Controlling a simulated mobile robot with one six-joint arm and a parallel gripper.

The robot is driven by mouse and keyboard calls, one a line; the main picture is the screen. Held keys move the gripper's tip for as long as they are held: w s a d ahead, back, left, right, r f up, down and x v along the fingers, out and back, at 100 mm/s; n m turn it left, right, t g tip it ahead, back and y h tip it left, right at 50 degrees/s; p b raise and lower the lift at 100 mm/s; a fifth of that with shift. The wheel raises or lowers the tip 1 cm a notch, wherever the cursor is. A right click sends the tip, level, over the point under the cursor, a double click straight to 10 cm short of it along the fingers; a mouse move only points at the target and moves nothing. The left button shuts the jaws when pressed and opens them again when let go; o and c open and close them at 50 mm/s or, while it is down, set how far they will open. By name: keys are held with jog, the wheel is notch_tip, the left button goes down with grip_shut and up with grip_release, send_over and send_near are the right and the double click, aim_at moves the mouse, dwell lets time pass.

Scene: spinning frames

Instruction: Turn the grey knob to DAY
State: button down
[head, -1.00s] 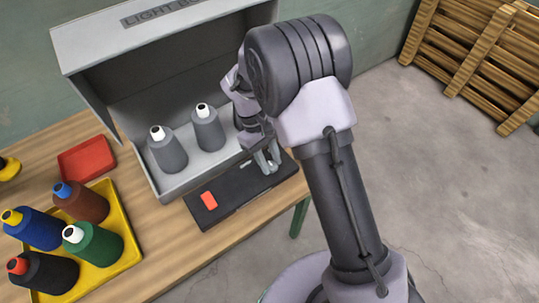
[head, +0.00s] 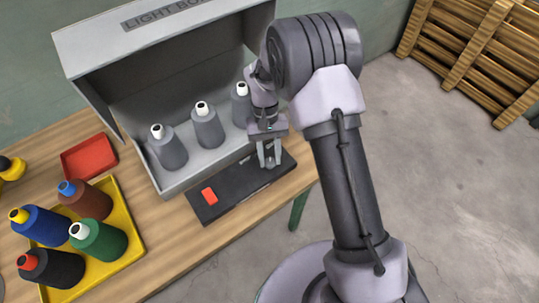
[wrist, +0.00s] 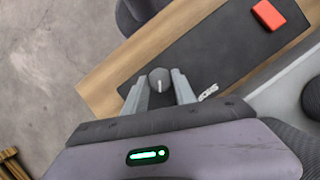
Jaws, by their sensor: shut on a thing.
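The grey knob (wrist: 159,80) sits on the black control panel (wrist: 215,52), with a light pointer line on its top. My gripper (wrist: 161,88) is shut on the knob, one finger on each side of it. In the head view my gripper (head: 269,160) reaches down to the right end of the panel (head: 228,199), and the fingers largely hide the knob there. White lettering (wrist: 208,92) beside the knob is partly covered by a finger, so I cannot read DAY or tell which setting the pointer faces.
A red switch (head: 209,196) is on the panel's left part. The light box (head: 165,75) behind holds 3 grey cones. A yellow tray (head: 133,248) with several coloured cones and a red tray (head: 88,158) stand left. Pallets (head: 480,60) lean at the right.

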dwell(0.4)
jog(key=c, duration=1)
grip_release()
jog(key=shift+c, duration=0.2)
jog(key=p+v, duration=0.2)
jog(key=v, duration=0.5)
jog(key=shift+r+p, duration=0.2)
jog(key=shift+p, duration=0.15)
jog(key=shift+w, duration=0.15)
